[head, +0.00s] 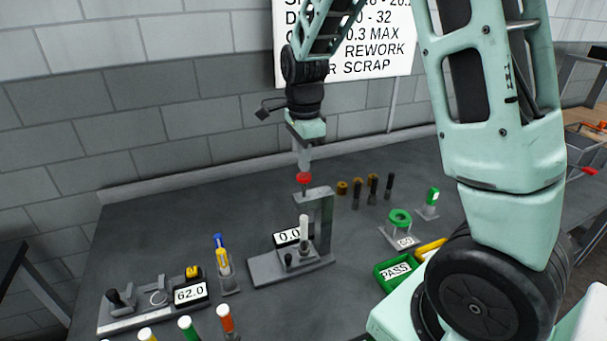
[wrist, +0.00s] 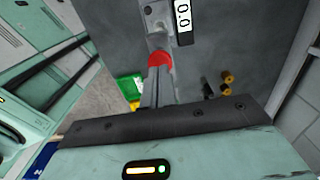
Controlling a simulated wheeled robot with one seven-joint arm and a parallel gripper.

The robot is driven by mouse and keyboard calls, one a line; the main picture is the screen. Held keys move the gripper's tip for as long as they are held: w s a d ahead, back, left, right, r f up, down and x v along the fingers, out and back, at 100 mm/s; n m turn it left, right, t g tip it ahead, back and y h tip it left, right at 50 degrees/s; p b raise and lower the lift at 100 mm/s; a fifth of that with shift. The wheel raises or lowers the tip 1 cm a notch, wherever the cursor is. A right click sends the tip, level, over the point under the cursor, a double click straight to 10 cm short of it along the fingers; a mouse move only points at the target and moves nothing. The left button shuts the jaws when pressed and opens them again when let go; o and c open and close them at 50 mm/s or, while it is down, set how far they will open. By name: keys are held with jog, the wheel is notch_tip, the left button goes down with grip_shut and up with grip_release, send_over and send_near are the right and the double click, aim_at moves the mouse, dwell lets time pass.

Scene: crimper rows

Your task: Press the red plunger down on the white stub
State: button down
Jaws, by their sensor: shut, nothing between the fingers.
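The red plunger (head: 303,178) is a round red cap on a short stem, on top of the grey press stand (head: 325,225). It also shows in the wrist view (wrist: 158,59). The white stub (head: 303,226) stands upright on the press base, below the overhanging arm. In the wrist view the stub cannot be made out clearly. My gripper (head: 304,164) points straight down over the red plunger, with its grey fingers together and empty. In the wrist view the fingertips (wrist: 157,74) reach the cap's edge. I cannot tell whether they touch it.
A display (head: 287,236) reading 0.0 stands beside the press. To the left are a blue-and-yellow tool (head: 222,258) and a gauge reading 62.0 (head: 190,293). Brown and dark cylinders (head: 373,185) stand behind right. A green ring (head: 400,218) and a green PASS tray (head: 392,273) are at right.

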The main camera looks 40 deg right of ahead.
aim_at(304, 175)
jog(key=shift+f, duration=0.2)
jog(key=shift+f+b, duration=1.35)
jog(key=shift+f, duration=0.8)
notch_tip(304, 175, up, 9)
jog(key=p, duration=0.9)
jog(key=shift+r, duration=0.1)
dwell(0.3)
